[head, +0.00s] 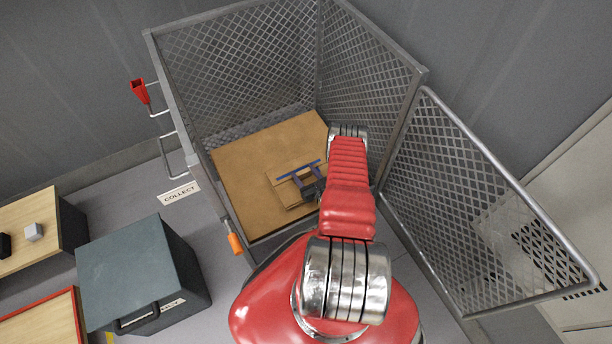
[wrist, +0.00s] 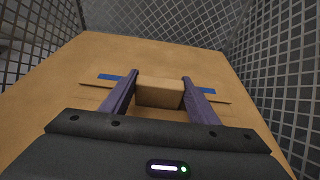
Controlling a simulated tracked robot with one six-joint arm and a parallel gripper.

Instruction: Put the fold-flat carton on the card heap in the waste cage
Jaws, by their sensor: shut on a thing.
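My gripper (head: 301,181) reaches into the open waste cage (head: 222,200), low over the card heap (head: 240,165). Its two purple fingers (wrist: 159,85) are shut on a raised brown part of the fold-flat carton (wrist: 160,95), which sits between them. The carton is flat, brown and marked with a blue strip that shows on both sides of the fingers. In the head view the carton (head: 283,194) is within the heap's outline, toward its front right. I cannot tell whether it touches the heap or hangs just above it. My arm and fingers hide part of it.
The cage's mesh door (head: 470,200) stands open on the right. Mesh walls (head: 240,75) rise behind the heap. A dark green box (head: 125,262) and a wooden-topped stand (head: 30,215) are at the left. A COLLECT sign (head: 180,193) is by the cage's left front.

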